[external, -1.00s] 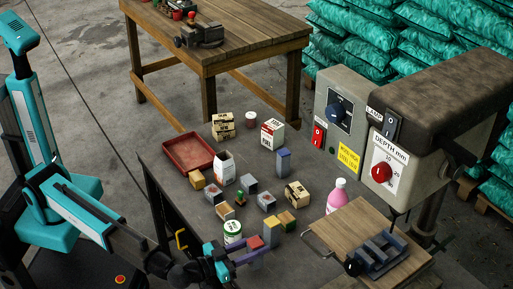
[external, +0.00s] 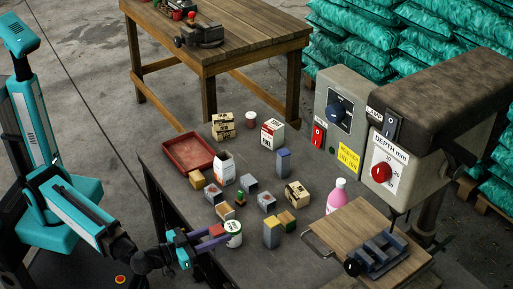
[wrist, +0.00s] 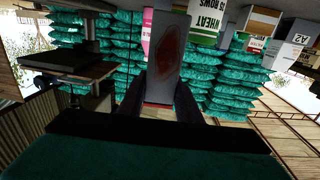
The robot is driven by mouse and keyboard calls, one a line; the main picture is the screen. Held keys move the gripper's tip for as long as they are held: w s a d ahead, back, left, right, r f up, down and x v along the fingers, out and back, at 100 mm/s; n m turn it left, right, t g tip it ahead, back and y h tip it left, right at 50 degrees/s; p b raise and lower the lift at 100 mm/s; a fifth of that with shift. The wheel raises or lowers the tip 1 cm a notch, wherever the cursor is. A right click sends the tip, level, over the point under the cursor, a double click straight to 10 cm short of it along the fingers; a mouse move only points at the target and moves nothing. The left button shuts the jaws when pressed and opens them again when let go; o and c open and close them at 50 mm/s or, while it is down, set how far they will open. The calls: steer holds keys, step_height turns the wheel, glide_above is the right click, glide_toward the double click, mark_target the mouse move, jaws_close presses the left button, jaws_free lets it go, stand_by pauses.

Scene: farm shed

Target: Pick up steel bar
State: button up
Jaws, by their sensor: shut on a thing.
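A grey steel bar with a red end (external: 216,230) is held between the purple fingers of my gripper (external: 213,240), left of the white and green tin. In the wrist view the bar (wrist: 170,52) shows a grey face with a rusty red patch, and the dark fingers of my gripper (wrist: 170,103) close on its sides. The fingers hide part of the bar in the external view. A similar grey bar with a yellow top (external: 271,234) stands upright on the bench, and one with a blue top (external: 283,162) stands farther back.
The tin (external: 233,234) is close beside the held bar. Small blocks, cartons and a red tray (external: 187,152) crowd the dark bench (external: 215,270). A pink bottle (external: 337,194) and a drill press (external: 385,160) with a wooden board (external: 350,225) stand right. The bench's front middle is clear.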

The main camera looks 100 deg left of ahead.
steer(key=shift+s+f+b, duration=0.25)
steer(key=shift+s+b, duration=0.25)
steer(key=shift+b, duration=0.65)
steer(key=shift+s+a+r+b, duration=0.2)
steer(key=shift+s+b, duration=0.4)
steer(key=shift+b, duration=0.5)
steer(key=shift+d+r, duration=0.1)
